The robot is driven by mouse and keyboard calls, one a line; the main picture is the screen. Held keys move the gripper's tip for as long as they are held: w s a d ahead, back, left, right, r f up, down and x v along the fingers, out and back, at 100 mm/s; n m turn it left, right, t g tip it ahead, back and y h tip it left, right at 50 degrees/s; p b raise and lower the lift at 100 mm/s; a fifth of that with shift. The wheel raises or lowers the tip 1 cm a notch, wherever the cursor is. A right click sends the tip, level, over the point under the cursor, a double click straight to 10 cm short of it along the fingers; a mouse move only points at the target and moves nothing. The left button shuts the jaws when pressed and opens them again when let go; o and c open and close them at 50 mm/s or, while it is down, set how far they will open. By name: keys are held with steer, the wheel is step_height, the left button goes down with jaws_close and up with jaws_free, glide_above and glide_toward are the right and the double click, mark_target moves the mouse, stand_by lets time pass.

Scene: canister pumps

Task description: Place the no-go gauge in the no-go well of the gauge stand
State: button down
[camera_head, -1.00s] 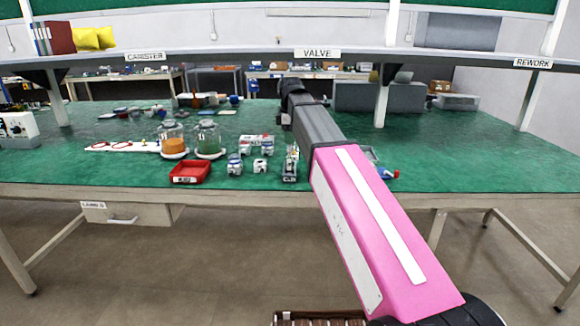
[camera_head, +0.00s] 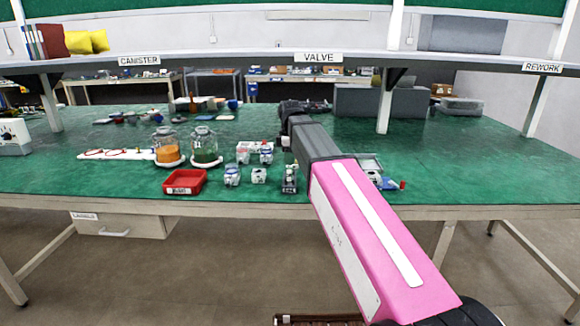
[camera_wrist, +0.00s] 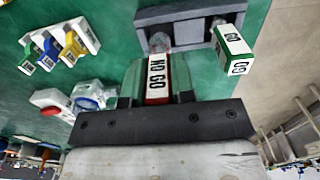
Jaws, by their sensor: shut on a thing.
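In the wrist view, my gripper (camera_wrist: 157,88) is shut on the no-go gauge (camera_wrist: 157,72), a red-edged block with a white "NO GO" label. The gauge's metal end (camera_wrist: 160,42) points at the grey gauge stand (camera_wrist: 185,33) and overlaps its left part in the picture. I cannot tell whether it touches the stand or enters a well. In the head view, my arm hides the gripper's fingers and the held gauge.
A white rack (camera_wrist: 88,33) with blue, green and yellow labelled pieces lies left in the wrist view. White-and-blue parts (camera_wrist: 88,96) lie nearer. In the head view, a red tray (camera_head: 184,181) and glass jars (camera_head: 205,148) stand left of my arm. The green bench (camera_head: 470,160) is largely clear at right.

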steer(key=shift+f, duration=1.6)
steer(key=c, duration=1)
jaws_free()
steer(key=shift+f, duration=0.1)
steer(key=shift+o, duration=0.2)
step_height(320, 180, up, 12)
steer(key=shift+r, duration=0.15)
